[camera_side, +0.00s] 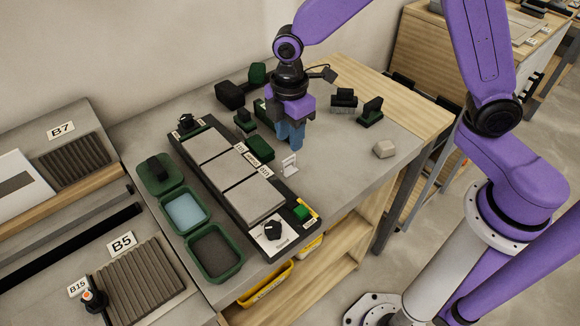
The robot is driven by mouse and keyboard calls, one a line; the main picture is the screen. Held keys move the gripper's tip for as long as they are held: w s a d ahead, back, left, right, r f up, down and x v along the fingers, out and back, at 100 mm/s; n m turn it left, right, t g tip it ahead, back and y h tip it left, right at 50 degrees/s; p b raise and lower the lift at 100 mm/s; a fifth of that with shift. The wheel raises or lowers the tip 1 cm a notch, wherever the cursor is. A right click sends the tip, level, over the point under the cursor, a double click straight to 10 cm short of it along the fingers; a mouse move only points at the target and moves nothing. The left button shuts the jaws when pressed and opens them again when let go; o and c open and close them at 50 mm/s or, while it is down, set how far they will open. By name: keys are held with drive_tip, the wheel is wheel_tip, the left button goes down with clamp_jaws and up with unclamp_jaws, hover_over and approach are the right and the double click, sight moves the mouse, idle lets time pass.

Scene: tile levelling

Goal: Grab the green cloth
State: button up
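A small dark green piece (261,148), which looks like the green cloth, lies on the grey bench just behind the tile fixture. At this size I cannot be sure it is fabric. My gripper (290,143) points down with its blue fingers just to the right of the green piece, low over the bench. From this side the fingers overlap, so I cannot tell whether they are apart or whether they touch the bench. I see nothing clearly held in them.
The tile fixture (183,137) with three grey tiles stands in front. Green trays (242,262) line its left. Dark green-and-black tools (371,112) and a black block (229,95) surround my gripper. A small white stand (289,165) is close by. A beige stone (384,149) sits right; bench around it is clear.

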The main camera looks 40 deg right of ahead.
sight(289, 158)
drive_tip(key=shift+s+a+f, duration=0.1)
drive_tip(key=shift+f, duration=1.95)
drive_tip(key=shift+s+a+f, duration=0.1)
drive_tip(key=shift+f, duration=1.9)
clamp_jaws()
